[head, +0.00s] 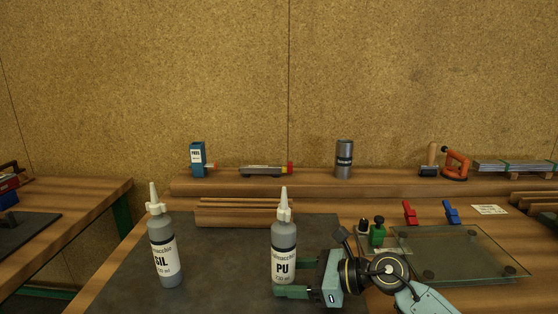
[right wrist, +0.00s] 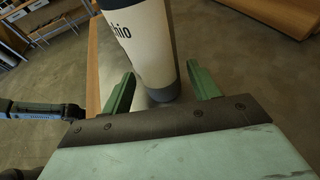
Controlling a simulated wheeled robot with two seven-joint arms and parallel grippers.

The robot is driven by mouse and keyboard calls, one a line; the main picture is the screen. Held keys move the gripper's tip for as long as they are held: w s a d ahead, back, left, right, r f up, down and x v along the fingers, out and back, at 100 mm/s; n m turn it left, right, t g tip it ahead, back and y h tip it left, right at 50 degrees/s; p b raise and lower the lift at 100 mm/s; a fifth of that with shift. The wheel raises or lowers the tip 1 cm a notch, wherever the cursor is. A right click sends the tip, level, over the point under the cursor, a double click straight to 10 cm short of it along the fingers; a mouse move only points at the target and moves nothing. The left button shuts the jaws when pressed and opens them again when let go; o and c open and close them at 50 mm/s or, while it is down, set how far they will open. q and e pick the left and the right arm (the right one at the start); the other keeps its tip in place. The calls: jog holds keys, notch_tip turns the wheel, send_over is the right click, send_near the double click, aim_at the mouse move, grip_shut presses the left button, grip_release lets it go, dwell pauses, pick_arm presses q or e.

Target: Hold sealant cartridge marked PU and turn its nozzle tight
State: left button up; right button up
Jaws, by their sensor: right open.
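The PU cartridge (head: 284,245) stands upright on the dark mat, grey with a white label and a pale nozzle (head: 284,204) on top. My right gripper (head: 292,279) is open low at the cartridge's right side, its fingers reaching around the lower body. In the right wrist view the cartridge (right wrist: 143,40) rises between the two green fingers of the right gripper (right wrist: 161,88), with gaps beside it. Its nozzle is out of that view. My left gripper cannot be made out in either view.
A similar SIL cartridge (head: 165,255) stands to the left on the mat (head: 215,275). A green bottle (head: 378,233), red clamp (head: 409,212), blue clamp (head: 451,212) and glass pane (head: 465,250) lie right. Wooden strips (head: 245,212) lie behind. The mat between the cartridges is clear.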

jog(key=shift+w+a+f, duration=0.1)
jog(key=shift+a+f, duration=0.05)
jog(key=shift+a, duration=0.35)
jog(key=c, duration=0.7)
jog(key=shift+o, duration=0.2)
